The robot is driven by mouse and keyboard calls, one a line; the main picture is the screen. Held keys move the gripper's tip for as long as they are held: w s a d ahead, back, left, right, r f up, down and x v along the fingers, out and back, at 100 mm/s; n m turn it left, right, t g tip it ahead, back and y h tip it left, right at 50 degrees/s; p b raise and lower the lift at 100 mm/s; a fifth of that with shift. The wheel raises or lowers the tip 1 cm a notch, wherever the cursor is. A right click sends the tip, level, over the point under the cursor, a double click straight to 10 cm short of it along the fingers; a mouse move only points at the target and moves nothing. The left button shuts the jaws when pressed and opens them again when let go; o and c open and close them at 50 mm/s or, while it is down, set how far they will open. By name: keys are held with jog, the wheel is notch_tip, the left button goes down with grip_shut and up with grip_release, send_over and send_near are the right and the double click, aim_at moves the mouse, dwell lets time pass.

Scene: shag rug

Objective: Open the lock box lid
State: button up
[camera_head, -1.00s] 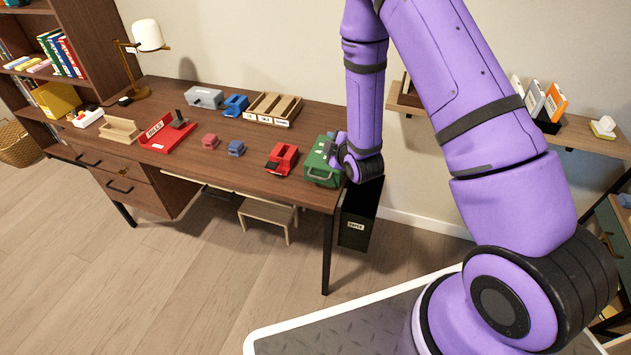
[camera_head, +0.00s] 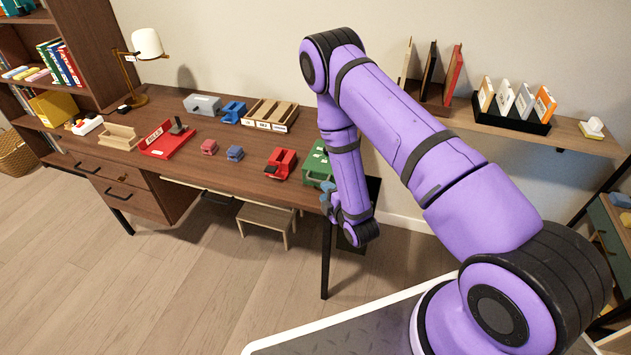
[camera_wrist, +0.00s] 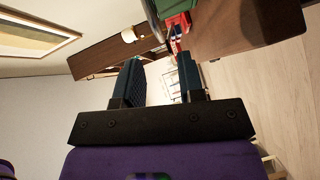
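The green lock box (camera_head: 317,166) sits at the right end of the desk, near its front edge. My arm hides its right side, and its lid looks down. In the wrist view, part of what seems to be the same green box (camera_wrist: 172,8) shows at the top. My gripper (camera_head: 328,192) is just in front of the box, by the desk's front right corner, apart from the box as far as I can see. In the wrist view my gripper (camera_wrist: 160,72) has its two dark fingers spread, with nothing between them.
A red stapler-like item (camera_head: 281,163) sits left of the box. Red and blue small blocks, trays and a lamp (camera_head: 147,45) fill the rest of the desk (camera_head: 215,178). A black bin stands by the desk's right end, mostly hidden. A wall shelf (camera_head: 570,137) is behind my arm.

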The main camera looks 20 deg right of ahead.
aim_at(316, 181)
jog(key=x, duration=0.7)
jog(key=shift+w, duration=0.25)
grip_shut()
